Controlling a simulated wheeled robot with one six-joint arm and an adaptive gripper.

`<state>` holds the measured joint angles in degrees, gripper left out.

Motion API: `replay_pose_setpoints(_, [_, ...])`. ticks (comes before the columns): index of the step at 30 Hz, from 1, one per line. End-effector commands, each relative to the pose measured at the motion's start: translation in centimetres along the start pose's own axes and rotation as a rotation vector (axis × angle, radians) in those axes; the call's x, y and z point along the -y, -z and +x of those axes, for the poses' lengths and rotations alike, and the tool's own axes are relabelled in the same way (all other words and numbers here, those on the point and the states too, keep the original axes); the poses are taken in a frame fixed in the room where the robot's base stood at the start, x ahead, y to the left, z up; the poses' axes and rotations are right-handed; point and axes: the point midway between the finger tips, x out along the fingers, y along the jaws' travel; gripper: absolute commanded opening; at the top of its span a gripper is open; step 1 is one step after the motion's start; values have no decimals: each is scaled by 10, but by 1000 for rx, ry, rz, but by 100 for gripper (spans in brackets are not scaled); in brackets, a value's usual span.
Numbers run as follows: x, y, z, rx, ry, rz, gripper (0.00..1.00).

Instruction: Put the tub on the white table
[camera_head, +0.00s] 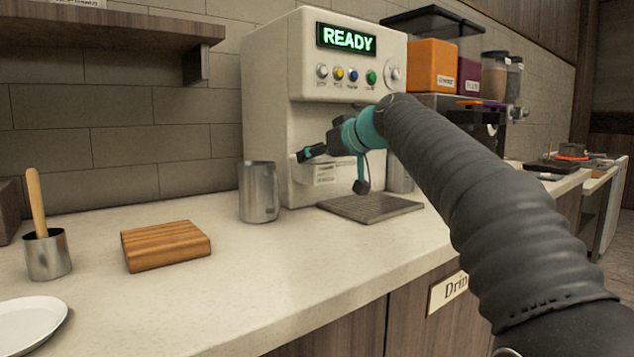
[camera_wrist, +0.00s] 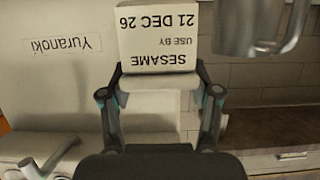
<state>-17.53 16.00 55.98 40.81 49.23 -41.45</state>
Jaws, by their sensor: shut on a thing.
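My gripper (camera_head: 338,170) is raised in front of the white drinks machine, above the counter. In the wrist view its two fingers (camera_wrist: 160,98) are closed on the sides of a white tub (camera_wrist: 158,40). The tub's label reads upside down there as "SESAME, USE BY 21 DEC 26". In the head view the tub is hard to separate from the pale machine behind it. A pale-topped table (camera_head: 613,183) stands beyond the counter's far right end; I cannot tell surely whether it is the white table.
The drinks machine (camera_head: 265,80) shows READY, with a drip tray (camera_head: 370,207) below and a metal jug (camera_head: 259,192) beside it. A wooden block (camera_head: 165,246), a metal cup (camera_head: 48,256) and a plate (camera_head: 30,322) stand left. The counter's front middle (camera_head: 300,275) is clear.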

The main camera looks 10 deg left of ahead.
Motion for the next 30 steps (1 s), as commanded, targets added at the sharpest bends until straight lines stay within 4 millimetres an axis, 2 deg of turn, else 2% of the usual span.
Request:
replay_pose_setpoints(1, [0,-2,4,-1,0,1,14])
replay_pose_setpoints(2, [0,-8,5,-1,-1,0,6])
replay_pose_setpoints(12, [0,-32,13,-1,-1,0,6])
replay_pose_setpoints(19, [0,-61,23,-1,0,1,6])
replay_pose_setpoints(28, [0,-64,29,-1,-2,0,6])
replay_pose_setpoints(29, [0,-65,30,1,-1,1,67])
replay_pose_setpoints(30, [0,-65,30,1,-1,1,77])
